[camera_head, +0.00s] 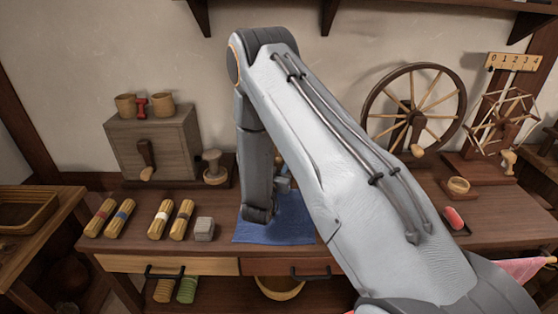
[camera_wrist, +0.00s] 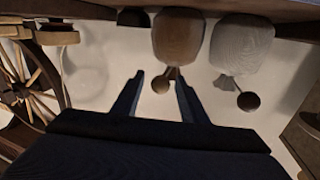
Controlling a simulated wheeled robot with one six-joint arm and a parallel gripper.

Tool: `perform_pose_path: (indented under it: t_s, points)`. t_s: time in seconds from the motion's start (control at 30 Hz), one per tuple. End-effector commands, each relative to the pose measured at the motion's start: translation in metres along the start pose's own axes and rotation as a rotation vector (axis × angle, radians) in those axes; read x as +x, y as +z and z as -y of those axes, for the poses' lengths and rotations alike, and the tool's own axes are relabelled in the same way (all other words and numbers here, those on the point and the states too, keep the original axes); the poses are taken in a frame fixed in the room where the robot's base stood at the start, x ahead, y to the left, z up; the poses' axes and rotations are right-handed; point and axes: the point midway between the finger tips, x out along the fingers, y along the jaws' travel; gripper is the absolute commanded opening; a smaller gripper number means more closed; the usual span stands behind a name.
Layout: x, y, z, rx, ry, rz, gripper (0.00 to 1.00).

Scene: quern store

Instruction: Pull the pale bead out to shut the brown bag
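In the wrist view, which looks upside down, the brown bag (camera_wrist: 179,38) stands straight ahead with its narrow neck towards the picture's bottom. A small round bead (camera_wrist: 160,85) shows close to its neck. It looks brown in this light; I cannot make out a clearly pale bead. My gripper (camera_wrist: 159,78) is open, and in the picture its fingers stand on either side of this bead. I cannot tell whether they touch it or how far off it is. The head view hides the bag behind my arm, over the blue mat (camera_head: 268,228).
A grey bag (camera_wrist: 242,44) with a dark bead (camera_wrist: 248,101) stands beside the brown one. A spinning wheel (camera_head: 414,106) and a yarn winder (camera_head: 502,122) stand at the right. A wooden box (camera_head: 155,140), a spool (camera_head: 215,167) and several bundles (camera_head: 161,218) are at the left.

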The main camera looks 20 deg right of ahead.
Motion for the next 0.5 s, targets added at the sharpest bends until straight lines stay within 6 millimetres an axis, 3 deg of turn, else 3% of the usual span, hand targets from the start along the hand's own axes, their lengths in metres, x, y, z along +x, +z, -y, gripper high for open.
perform_pose_path:
  t_s: [0.3,0.5]
  points:
    - [-0.049,0.001,0.001,-0.003,-0.003,0.002,0.39]
    - [-0.070,0.001,0.001,-0.001,-0.002,0.002,0.39]
